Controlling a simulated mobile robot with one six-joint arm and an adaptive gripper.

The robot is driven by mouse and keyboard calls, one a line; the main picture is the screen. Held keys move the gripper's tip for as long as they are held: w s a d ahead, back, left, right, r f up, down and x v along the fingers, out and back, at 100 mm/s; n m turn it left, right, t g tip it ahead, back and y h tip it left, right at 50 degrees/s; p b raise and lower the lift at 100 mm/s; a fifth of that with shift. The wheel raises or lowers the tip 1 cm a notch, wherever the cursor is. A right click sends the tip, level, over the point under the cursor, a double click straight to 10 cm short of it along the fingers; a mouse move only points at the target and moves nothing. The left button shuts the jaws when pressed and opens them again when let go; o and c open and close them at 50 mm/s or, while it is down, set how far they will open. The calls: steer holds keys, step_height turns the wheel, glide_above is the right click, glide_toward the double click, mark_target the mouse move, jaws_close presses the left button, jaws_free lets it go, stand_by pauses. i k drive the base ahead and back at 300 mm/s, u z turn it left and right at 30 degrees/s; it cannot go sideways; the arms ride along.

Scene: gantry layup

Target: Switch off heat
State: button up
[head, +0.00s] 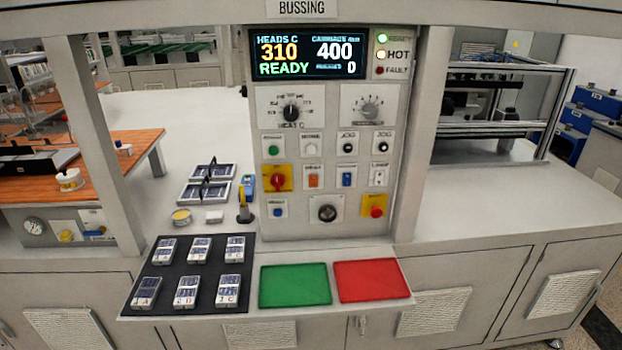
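The control panel (325,150) stands upright in the middle of the head view. Its display (308,53) reads HEADS C 310, READY, and 400. A black knob (291,112) sits on a dial plate that seems to be labelled HEADS C. Below are a red rotary switch (278,179) on a yellow plate, an orange rocker (313,181), a blue rocker (347,179) and a white switch (379,178). Their small labels are too blurred to read surely. The HOT lamp (382,55) looks white, and the lamp above it glows green. My gripper is not in view.
A red button (376,211) on yellow sits low right on the panel. A black mat (150,295) with several small labelled blocks, a green pad (294,285) and a red pad (371,281) lie on the front ledge. Frame posts (95,130) flank the panel.

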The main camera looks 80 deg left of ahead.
mark_target(313, 179)
steer(key=z, duration=0.05)
steer(key=i, duration=0.05)
steer(key=u, duration=2.95)
